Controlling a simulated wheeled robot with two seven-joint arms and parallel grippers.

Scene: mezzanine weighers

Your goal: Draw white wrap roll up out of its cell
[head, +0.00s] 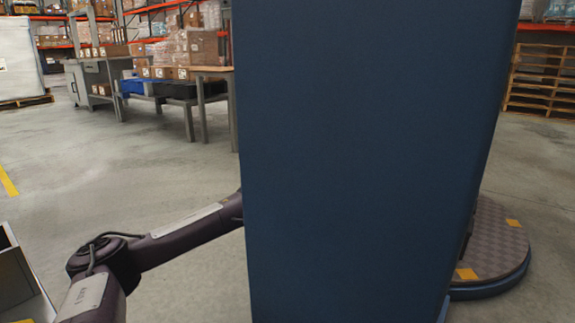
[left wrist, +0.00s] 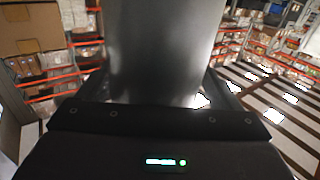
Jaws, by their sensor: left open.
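In the left wrist view a large, smooth, shaded grey form (left wrist: 165,45) fills the middle, from the top edge down to my dark gripper body. It may be the white wrap roll, backlit and very close, but I cannot be sure. My left gripper (left wrist: 163,88) is open, with a dark finger on either side of this form. I cannot tell whether they touch it. No wrap roll shows there. My right gripper is in neither view.
A grey-walled box (head: 8,238) is cut off at the head view's lower left edge. A broad blue upright panel blocks the centre. Behind stand a workbench (head: 205,70) with cartons, a pallet stack (head: 540,82) and racks. Open concrete floor (head: 150,175) lies between.

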